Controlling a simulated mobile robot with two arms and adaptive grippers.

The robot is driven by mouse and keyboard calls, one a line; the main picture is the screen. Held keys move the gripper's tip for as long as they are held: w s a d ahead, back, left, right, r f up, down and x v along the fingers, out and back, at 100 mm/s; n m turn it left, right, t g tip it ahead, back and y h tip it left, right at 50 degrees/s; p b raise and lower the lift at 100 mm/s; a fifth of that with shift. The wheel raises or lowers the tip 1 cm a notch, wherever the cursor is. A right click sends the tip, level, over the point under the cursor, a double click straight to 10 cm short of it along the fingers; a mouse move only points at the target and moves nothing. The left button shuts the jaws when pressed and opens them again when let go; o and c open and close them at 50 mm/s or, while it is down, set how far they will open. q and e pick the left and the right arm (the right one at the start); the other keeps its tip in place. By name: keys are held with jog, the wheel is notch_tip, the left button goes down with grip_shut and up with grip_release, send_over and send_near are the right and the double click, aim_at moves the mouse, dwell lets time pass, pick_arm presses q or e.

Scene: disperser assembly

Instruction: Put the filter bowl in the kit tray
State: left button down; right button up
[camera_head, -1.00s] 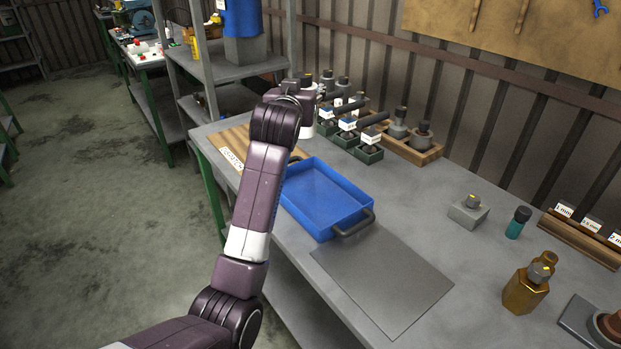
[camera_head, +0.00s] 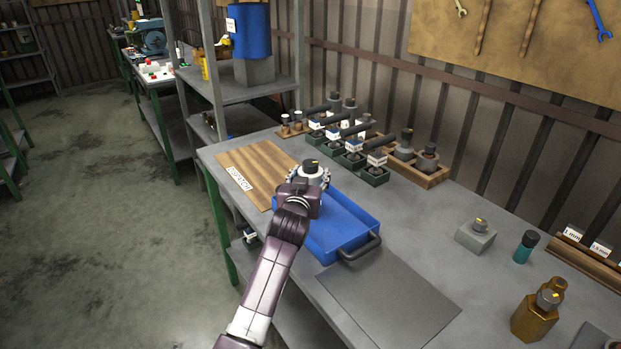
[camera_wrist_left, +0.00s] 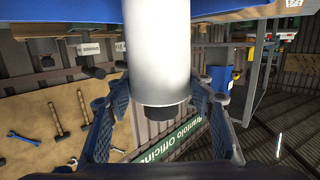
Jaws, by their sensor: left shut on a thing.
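The blue kit tray (camera_head: 369,231) lies on the grey workbench, with a dark handle at its near end. My left gripper (camera_head: 312,181) is at the tray's far end, above it in the picture. It is shut on the filter bowl (camera_head: 311,166), whose dark top with a yellow mark shows in the head view. In the left wrist view the bowl is a silver-white cylinder (camera_wrist_left: 158,55) with a dark hex end, between the two fingers (camera_wrist_left: 160,108). My arm hides part of the tray. The gap between bowl and tray floor cannot be judged. My right gripper is not in view.
A wooden board (camera_head: 262,160) with a label lies left of the tray. Several small green holders (camera_head: 376,176) and a wooden box (camera_head: 430,176) stand behind it. A bare grey mat (camera_head: 390,300) lies in front.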

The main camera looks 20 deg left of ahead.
pick_arm(q)
jog(key=shift+w+f, duration=0.1)
jog(key=shift+f, duration=0.2)
jog(key=c, duration=0.9)
grip_release()
jog(key=shift+f, duration=0.2)
jog(key=shift+c, duration=0.2)
jog(key=v, duration=1.2)
jog(key=shift+f, duration=0.1)
